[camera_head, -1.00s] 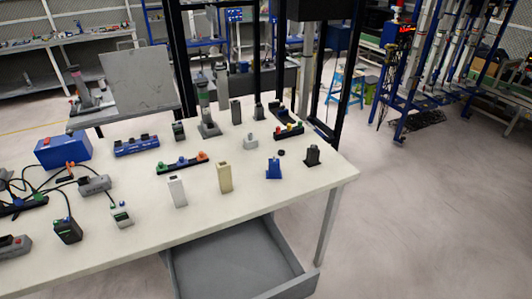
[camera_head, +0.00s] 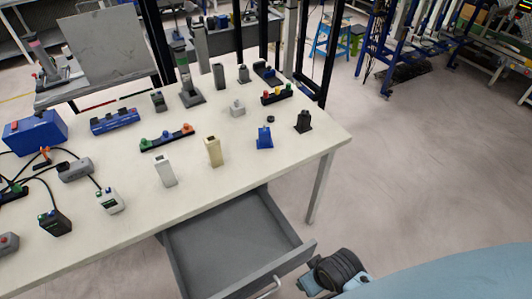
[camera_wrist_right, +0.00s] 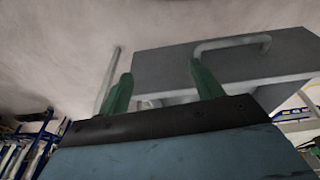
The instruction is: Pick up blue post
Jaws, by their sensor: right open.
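The blue post (camera_head: 264,138) stands upright on the white table (camera_head: 235,190), near the right part of its front edge. My right gripper's two green fingers (camera_wrist_right: 160,88) are spread apart with nothing between them in the right wrist view. They point toward the grey drawer (camera_wrist_right: 225,65) and its handle, and the blue post is not in that view. In the head view, part of my right arm shows at the lower right, below the table top and well away from the post. My left gripper is not in view.
A black post (camera_head: 303,121) stands right of the blue post, a beige post (camera_head: 213,151) and a white post (camera_head: 165,171) to its left. The open drawer (camera_head: 235,250) juts out below the table front. Floor to the right is clear.

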